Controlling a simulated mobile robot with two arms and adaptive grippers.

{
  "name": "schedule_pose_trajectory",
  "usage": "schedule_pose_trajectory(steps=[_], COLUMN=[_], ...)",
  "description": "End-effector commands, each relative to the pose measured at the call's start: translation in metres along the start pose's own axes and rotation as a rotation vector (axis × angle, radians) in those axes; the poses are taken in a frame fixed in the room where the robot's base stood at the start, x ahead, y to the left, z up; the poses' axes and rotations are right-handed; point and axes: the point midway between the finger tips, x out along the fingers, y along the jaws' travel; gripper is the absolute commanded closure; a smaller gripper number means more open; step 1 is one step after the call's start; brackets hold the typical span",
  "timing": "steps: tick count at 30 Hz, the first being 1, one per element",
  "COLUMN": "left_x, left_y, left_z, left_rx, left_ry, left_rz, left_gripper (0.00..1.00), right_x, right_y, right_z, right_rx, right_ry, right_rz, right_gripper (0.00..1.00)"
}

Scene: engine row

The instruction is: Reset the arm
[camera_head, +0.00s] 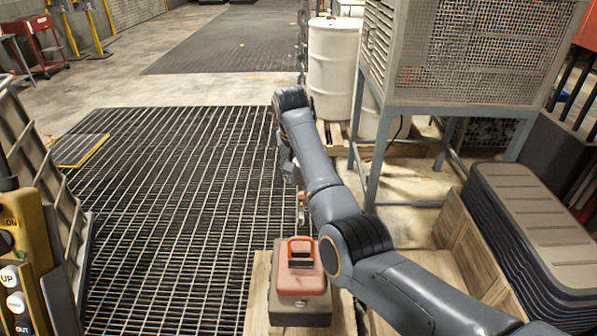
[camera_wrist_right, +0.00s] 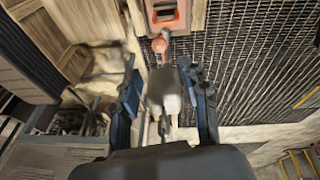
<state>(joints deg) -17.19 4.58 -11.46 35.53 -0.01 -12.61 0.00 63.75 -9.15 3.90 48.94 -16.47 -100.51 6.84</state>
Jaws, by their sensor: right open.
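My right arm comes in from the lower right in the head view and bends at the far end. My right gripper (camera_head: 293,174) hangs below that bend, mostly hidden behind the arm. In the right wrist view the gripper (camera_wrist_right: 160,76) has its two dark fingers spread apart. A pale object (camera_wrist_right: 164,90) with a small red rounded part (camera_wrist_right: 160,45) shows in the gap between the fingers, apparently beyond them. I cannot tell what it is. No held object is evident. My left gripper is not in view.
A red box with a handle (camera_head: 300,278) sits on a wooden pallet (camera_head: 257,296) under the arm. A white drum (camera_head: 333,65) and a mesh cage on legs (camera_head: 460,50) stand to the right. A yellow control pendant (camera_head: 22,255) is at left. The floor grating (camera_head: 170,210) is largely clear.

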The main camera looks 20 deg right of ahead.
Motion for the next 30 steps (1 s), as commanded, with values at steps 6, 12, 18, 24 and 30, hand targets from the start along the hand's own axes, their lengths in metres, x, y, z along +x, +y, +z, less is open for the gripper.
schedule_pose_trajectory(steps=[6,12,18,24,30], left_x=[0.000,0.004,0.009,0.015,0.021], left_y=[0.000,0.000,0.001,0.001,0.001], left_z=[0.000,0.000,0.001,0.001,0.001], left_rx=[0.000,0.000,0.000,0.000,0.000], left_ry=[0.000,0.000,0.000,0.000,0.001], left_rz=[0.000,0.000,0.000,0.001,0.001], left_gripper=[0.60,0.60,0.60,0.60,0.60], right_x=[0.003,0.070,0.193,0.313,0.406], right_y=[0.000,-0.002,-0.004,-0.003,0.004], right_z=[0.001,0.024,0.085,0.182,0.304], right_rx=[-0.001,-0.028,-0.083,-0.144,-0.197], right_ry=[-0.001,-0.016,-0.030,-0.045,-0.064], right_rz=[0.000,0.003,0.002,-0.012,-0.036], right_gripper=[0.55,0.55,0.55,0.55,0.55])
